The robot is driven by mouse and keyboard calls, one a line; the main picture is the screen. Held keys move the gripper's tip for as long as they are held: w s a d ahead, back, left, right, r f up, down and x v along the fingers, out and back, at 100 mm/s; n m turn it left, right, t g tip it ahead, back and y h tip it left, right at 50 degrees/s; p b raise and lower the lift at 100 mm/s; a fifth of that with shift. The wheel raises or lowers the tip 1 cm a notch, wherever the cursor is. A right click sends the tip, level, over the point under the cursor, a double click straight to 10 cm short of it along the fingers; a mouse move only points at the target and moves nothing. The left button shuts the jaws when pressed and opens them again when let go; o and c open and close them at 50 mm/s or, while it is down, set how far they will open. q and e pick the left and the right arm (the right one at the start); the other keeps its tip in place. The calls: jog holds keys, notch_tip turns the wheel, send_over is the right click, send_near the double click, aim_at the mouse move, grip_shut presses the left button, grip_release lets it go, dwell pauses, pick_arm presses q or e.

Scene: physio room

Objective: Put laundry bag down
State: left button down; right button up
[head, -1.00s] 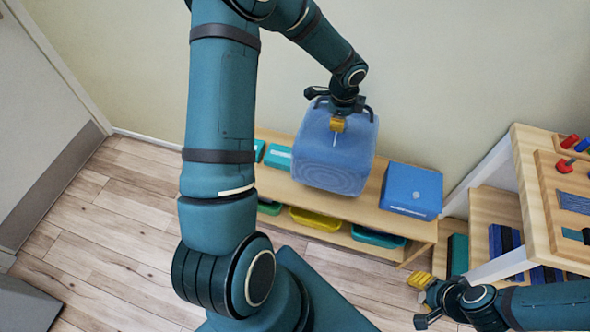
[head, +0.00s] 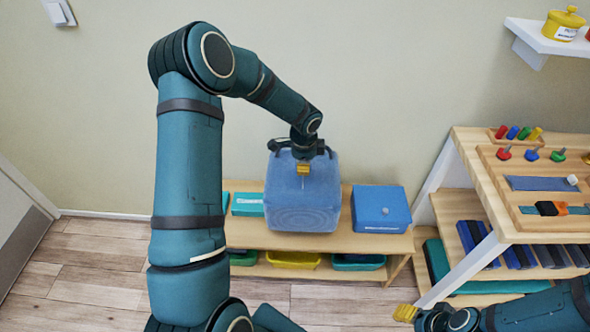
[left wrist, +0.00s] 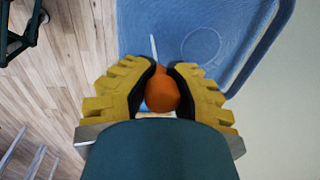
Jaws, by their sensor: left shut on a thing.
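The laundry bag (head: 304,201) is a large, rounded, blue box shape, upright at the low wooden bench in the head view. Its base overlaps the bench top; I cannot tell whether it rests there or hangs just above. My left gripper (head: 304,168) is over the bag's top. In the left wrist view its yellow fingers (left wrist: 161,92) are shut on an orange knob (left wrist: 162,93), with the blue bag (left wrist: 195,30) and a white cord beyond. My right gripper (head: 405,313) is low at the right, partly cut off; its opening is unclear.
The low bench (head: 365,243) also carries a blue box (head: 381,209) right of the bag and a teal box (head: 248,204) at left. Colored trays, one yellow (head: 293,259), sit on its lower shelf. A wooden table (head: 480,150) with pegs stands at the right.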

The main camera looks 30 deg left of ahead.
aim_at(303, 184)
pick_arm(q)
jog(key=shift+w+f+b, duration=0.1)
jog(key=shift+f+b, duration=0.7)
jog(key=shift+f, duration=2.55)
jog(key=c, duration=1)
grip_release()
jog(key=shift+f, duration=0.1)
jog(key=shift+s, duration=0.2)
